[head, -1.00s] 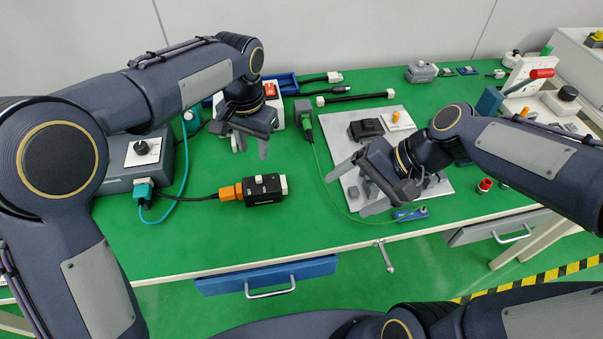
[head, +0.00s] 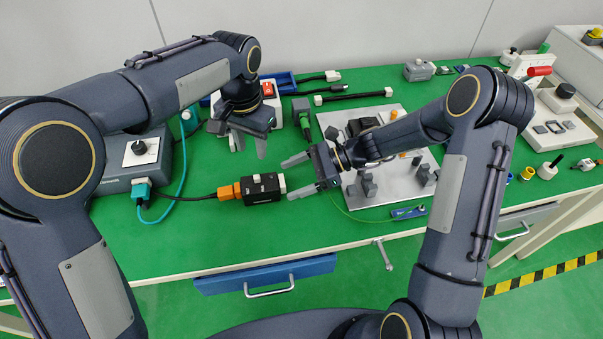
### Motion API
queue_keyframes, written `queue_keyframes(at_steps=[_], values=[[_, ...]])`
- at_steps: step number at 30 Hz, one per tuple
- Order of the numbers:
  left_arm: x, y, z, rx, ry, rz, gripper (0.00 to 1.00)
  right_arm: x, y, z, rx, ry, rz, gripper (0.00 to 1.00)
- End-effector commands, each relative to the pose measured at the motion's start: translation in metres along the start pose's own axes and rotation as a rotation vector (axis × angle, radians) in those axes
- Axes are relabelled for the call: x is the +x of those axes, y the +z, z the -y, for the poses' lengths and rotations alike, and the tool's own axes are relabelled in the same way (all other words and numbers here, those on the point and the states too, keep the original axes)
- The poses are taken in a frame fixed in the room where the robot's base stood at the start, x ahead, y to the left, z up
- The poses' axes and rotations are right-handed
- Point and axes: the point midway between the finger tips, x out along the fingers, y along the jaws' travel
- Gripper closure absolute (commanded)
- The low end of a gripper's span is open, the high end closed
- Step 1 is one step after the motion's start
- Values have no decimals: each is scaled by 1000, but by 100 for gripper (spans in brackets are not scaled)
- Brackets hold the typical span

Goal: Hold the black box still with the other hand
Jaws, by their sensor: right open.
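The black box (head: 262,188) lies on the green table, with an orange plug (head: 228,192) and black cable at its left end and a white part on its right end. My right gripper (head: 290,176) is open and points left, with its fingertips close to the box's right end. I cannot tell whether they touch it. My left gripper (head: 247,148) hangs above and behind the box, in front of the white switch unit; its two fingers are apart and nothing shows between them.
A grey plate (head: 388,210) with several blocks lies under my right forearm. A grey box with a knob (head: 142,150) stands at the left, joined to a teal cable (head: 178,185). The table in front of the black box is clear.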

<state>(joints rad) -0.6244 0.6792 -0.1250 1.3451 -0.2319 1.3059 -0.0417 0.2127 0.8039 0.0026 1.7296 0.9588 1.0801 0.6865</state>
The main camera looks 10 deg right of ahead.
Motion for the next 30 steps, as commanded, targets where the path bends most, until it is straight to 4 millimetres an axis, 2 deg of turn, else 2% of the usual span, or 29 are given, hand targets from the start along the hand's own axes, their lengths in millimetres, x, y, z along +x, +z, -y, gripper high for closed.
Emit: queue_keyframes(at_steps=[6,10,15,23,30], values=[[0,0,0,0,0,0,64,36,0,-2,-1,7,0,22],[0,0,0,0,0,0,64,52,0,-2,-2,6,0,22],[0,0,0,0,0,0,64,60,0,-1,-2,2,-1,22],[0,0,0,0,0,0,64,61,0,-1,-3,2,-2,22],[0,0,0,0,0,0,64,61,0,-1,-3,2,-2,53]])
